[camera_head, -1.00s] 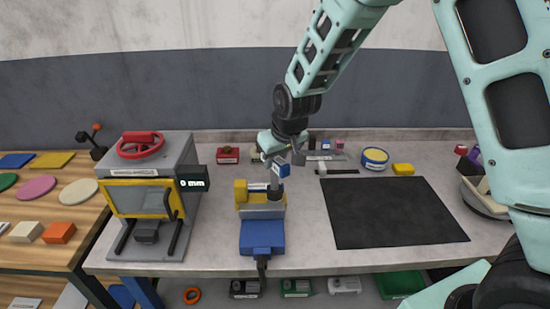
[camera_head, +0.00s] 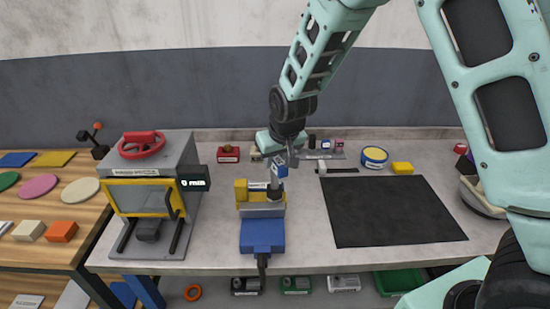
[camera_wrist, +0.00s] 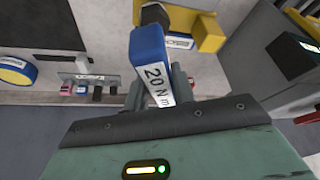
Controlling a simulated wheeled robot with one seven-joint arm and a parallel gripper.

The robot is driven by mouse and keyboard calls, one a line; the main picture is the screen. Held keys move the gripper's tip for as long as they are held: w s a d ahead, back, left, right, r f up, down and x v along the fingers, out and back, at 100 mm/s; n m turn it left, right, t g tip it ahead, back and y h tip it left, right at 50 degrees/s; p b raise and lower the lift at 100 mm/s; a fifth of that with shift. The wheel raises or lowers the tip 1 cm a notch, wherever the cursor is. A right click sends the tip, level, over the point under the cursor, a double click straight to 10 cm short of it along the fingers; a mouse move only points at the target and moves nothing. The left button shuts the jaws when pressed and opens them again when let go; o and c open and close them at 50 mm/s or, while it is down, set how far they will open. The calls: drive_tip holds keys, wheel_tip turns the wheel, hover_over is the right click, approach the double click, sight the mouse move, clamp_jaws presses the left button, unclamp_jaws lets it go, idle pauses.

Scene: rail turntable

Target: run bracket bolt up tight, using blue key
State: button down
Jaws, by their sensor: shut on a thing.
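The blue key (camera_head: 279,168) stands upright over the bracket in the head view. In the wrist view the blue key (camera_wrist: 150,65) has a "20 Nm" label and a dark socket end. My gripper (camera_head: 290,158) is shut on the key's blue body; its fingers (camera_wrist: 160,88) show on both sides of it. The yellow bracket (camera_head: 241,191) sits in the blue vise (camera_head: 262,236), and also shows in the wrist view (camera_wrist: 208,36). The key's dark lower end reaches down to the bracket. The bolt is hidden beneath it, so I cannot tell how it sits.
A black mat (camera_head: 395,212) lies to the right.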

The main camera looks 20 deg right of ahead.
drive_tip(key=shift+m+p, duration=0.4)
drive_tip(key=shift+p, duration=0.1)
drive_tip(key=shift+n+b, duration=0.6)
drive_tip(key=shift+b, duration=0.05)
drive_tip(key=shift+r, duration=0.15)
drive_tip(key=shift+r+p, duration=1.9)
drive_tip(key=shift+r, duration=0.5)
drive_tip(key=shift+s+f, duration=0.1)
